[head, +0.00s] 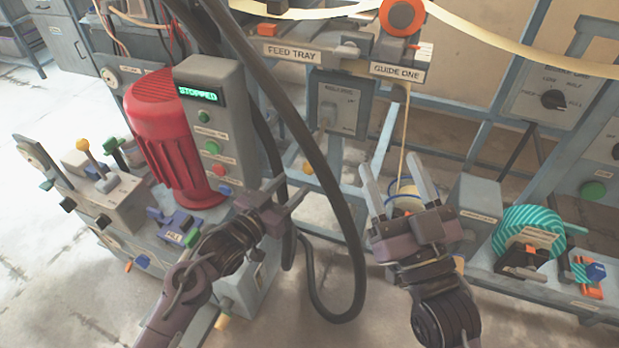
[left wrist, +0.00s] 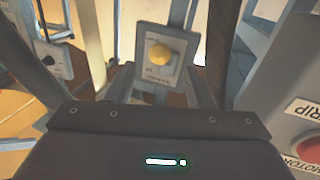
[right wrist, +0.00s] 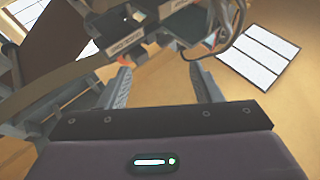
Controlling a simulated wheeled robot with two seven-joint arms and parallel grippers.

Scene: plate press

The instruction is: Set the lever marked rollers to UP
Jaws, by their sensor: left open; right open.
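A pale plate (head: 345,105) under the feed tray carries a small label that seems to read ROLLERS, with a grey lever mount on it. A yellow ball knob (head: 308,168) shows below it; I cannot tell surely that it ends that lever. In the left wrist view a yellow knob (left wrist: 159,54) stands in front of a labelled plate (left wrist: 158,77), whose lettering appears inverted. My left gripper (head: 290,191) is open, close below the yellow knob in the head view, apparently not touching it. My right gripper (head: 391,164) is open and empty, right of the knob.
A thick black hose (head: 345,215) loops beside my left gripper. The red motor (head: 165,130) and the cabinet with the STOPPED display (head: 200,95) stand at left. A cream strip (head: 403,130) hangs above my right gripper. A teal striped roll (head: 530,228) sits at right.

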